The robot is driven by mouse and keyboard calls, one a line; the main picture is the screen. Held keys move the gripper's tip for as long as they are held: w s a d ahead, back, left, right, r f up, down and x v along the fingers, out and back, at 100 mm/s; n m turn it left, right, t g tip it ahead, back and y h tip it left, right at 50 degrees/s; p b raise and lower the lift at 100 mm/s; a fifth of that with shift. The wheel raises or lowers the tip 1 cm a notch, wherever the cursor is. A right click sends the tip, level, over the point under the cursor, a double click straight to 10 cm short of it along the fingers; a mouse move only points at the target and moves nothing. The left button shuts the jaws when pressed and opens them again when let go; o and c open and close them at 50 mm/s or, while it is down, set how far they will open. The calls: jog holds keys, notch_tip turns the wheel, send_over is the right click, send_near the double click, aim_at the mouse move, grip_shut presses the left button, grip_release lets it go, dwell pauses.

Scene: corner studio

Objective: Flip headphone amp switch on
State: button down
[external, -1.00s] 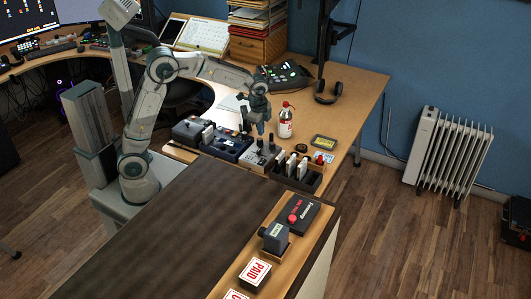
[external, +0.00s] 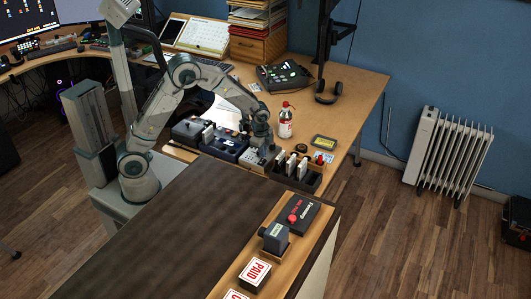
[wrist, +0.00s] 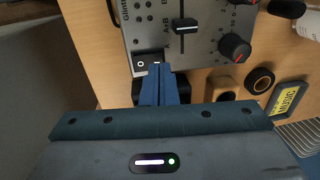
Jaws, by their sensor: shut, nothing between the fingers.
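In the external view my gripper (external: 258,148) points down at the grey box (external: 251,160).
A dark tray with white cards (external: 297,170) stands right of the box, and a dark blue unit (external: 224,149) stands left. A red-and-white bottle (external: 285,124) is behind. Headphones (external: 328,93) and a black desk device (external: 285,76) lie farther back on the desk.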

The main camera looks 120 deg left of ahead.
jog(key=shift+a+f, duration=0.1)
jog(key=shift+f, duration=0.7)
jog(key=shift+f+b, duration=0.4)
jog(key=shift+r, duration=0.25)
jog(key=shift+d, duration=0.2)
